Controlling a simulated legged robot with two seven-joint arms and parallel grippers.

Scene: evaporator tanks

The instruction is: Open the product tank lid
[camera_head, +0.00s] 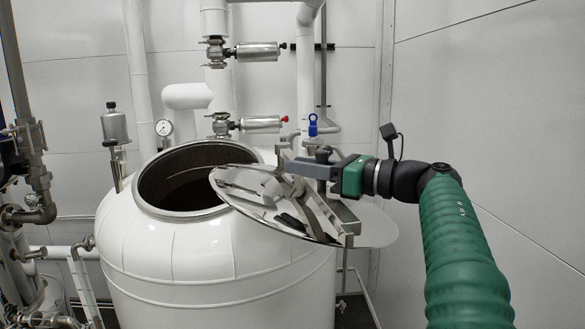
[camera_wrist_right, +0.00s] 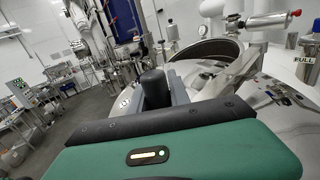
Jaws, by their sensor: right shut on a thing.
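The white product tank (camera_head: 215,262) stands in the middle of the head view, its round dark opening (camera_head: 185,185) largely uncovered. The shiny metal lid (camera_head: 365,222) lies flat, swung to the right, its left edge overlapping the right part of the opening. A metal bracket arm (camera_head: 320,205) crosses the lid. My right gripper (camera_head: 305,169) reaches in from the right above the lid. It is shut on a black handle (camera_wrist_right: 152,86), which stands upright between its fingers in the wrist view. The lid also shows in the wrist view (camera_wrist_right: 280,105). My left gripper is out of view.
Pipes and valves (camera_head: 258,52) run up the wall behind the tank. A pressure gauge (camera_head: 164,128) and a metal canister (camera_head: 115,125) stand behind its left side. More pipework (camera_head: 35,180) fills the left edge. The space before the right wall is open.

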